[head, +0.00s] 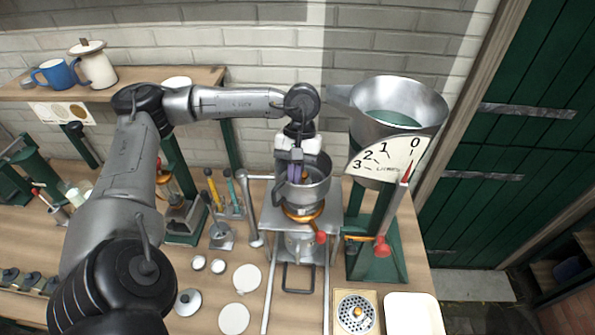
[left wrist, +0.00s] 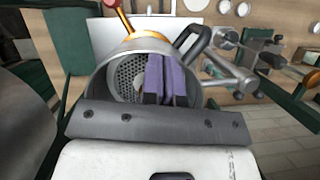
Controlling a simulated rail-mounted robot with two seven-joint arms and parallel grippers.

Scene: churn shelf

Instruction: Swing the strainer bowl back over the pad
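The strainer bowl (head: 318,192) is a grey metal bowl with a dark handle, above an orange ring at the middle of the bench. In the left wrist view the bowl (left wrist: 103,84) shows a perforated plate inside. My left gripper (head: 295,174) reaches down into the bowl from above. Its purple fingers (left wrist: 165,98) lie side by side, with no object seen between them. Whether they touch the bowl wall, I cannot tell. I cannot tell which thing is the pad; white discs (head: 247,278) lie left of the stand. My right gripper is out of view.
A large metal hopper (head: 400,105) with a dial (head: 388,160) stands right of the bowl. A square board with a perforated disc (head: 356,312) and a white tray (head: 414,315) lie at the front right. A shelf (head: 130,84) holds mugs at the back left.

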